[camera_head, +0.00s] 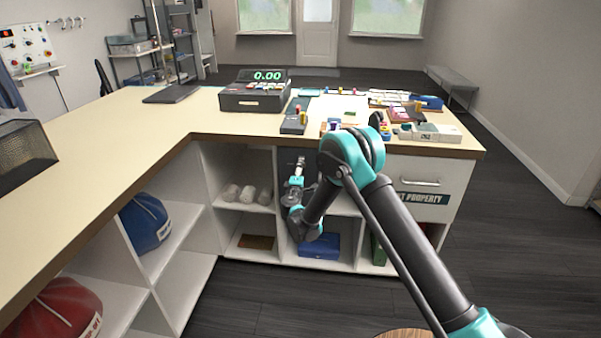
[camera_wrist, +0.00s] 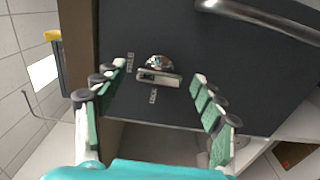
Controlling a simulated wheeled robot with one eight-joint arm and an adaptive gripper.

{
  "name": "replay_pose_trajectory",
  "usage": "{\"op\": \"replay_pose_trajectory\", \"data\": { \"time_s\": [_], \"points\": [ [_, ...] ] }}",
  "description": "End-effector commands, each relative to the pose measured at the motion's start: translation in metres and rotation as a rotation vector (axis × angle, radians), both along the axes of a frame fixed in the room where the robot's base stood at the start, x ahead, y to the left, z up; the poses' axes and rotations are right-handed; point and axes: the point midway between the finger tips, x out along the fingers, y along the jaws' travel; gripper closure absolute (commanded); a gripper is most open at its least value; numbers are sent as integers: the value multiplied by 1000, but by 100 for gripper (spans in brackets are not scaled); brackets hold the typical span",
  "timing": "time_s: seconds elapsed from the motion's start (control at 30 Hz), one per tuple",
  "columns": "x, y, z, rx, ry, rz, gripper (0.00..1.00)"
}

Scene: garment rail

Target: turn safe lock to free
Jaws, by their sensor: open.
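In the wrist view, the safe's dark grey door (camera_wrist: 215,50) fills the middle. Its lock (camera_wrist: 158,76) is a silver knob with a flat bar lying roughly crosswise in the picture. Two small pale labels sit by it, one to the upper left and one below; their words are too small to read surely. My gripper (camera_wrist: 159,72) is open, with one green-padded finger on each side of the lock and gaps on both sides. In the head view, my gripper (camera_head: 298,168) is at the under-counter compartment, where my arm hides most of the safe.
A silver bar handle (camera_wrist: 262,20) crosses the upper right of the wrist view. In the head view, shelf walls flank the compartment. Pale rolls (camera_head: 247,194) lie to the left, a blue box (camera_head: 320,246) sits below, and a drawer (camera_head: 420,183) is to the right.

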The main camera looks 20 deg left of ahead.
Motion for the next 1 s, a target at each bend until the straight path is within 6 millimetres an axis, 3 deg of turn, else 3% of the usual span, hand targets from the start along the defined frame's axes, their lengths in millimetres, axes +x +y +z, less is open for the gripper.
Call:
{"op": "replay_pose_trajectory", "data": {
  "time_s": [0.27, 0.7, 1.0],
  "points": [
    [-6, 0, 0, -1, 0, 2, 31],
    [-85, -19, 0, -1, 0, 2, 31],
    [-115, -27, 0, 0, 0, 0, 31]
  ]
}}
